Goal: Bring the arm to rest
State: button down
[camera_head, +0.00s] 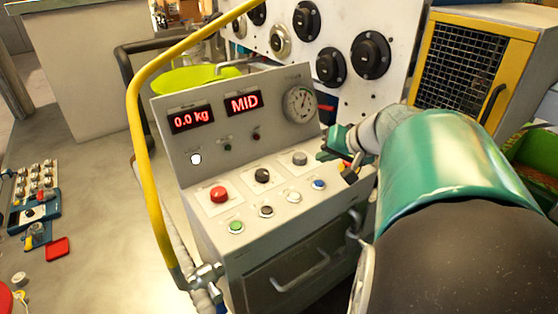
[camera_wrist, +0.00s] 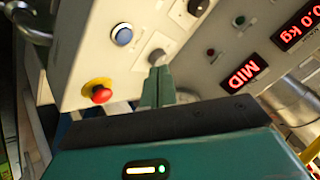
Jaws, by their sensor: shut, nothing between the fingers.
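My gripper (camera_head: 330,143) is at the right edge of the control panel in the head view, beside the gauge and the grey knob (camera_head: 300,158). In the wrist view the teal fingers (camera_wrist: 157,85) are together and empty. Their tips appear close to the grey knob (camera_wrist: 157,57); whether they touch it I cannot tell. My arm reaches in from the right and hides part of the panel's right side.
The control panel (camera_head: 240,255) has displays reading 0.0 kg and MID, a red button (camera_head: 219,194) and a blue button (camera_head: 319,184). A red emergency knob (camera_wrist: 100,93) is left of the fingers. A yellow-framed cage (camera_head: 465,65) stands right.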

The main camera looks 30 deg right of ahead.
dwell(0.7)
jog(key=a+n+g, duration=0.1)
jog(key=a, duration=0.4)
jog(key=s+a+n, duration=0.1)
jog(key=a, duration=0.4)
jog(key=a+f+n+g, duration=0.1)
jog(key=a, duration=0.4)
jog(key=shift+s+a+g+y, duration=0.2)
jog(key=shift+s+g+y, duration=0.05)
jog(key=shift+g+y, duration=0.05)
jog(key=s+a+f+n+g+h, duration=0.1)
jog(key=s+a+n, duration=0.3)
jog(key=s+a, duration=0.4)
jog(key=a+f, duration=0.1)
jog(key=a, duration=0.2)
jog(key=shift+a+n+h, duration=0.3)
jog(key=shift+h, duration=0.1)
jog(key=shift+d+f, duration=0.1)
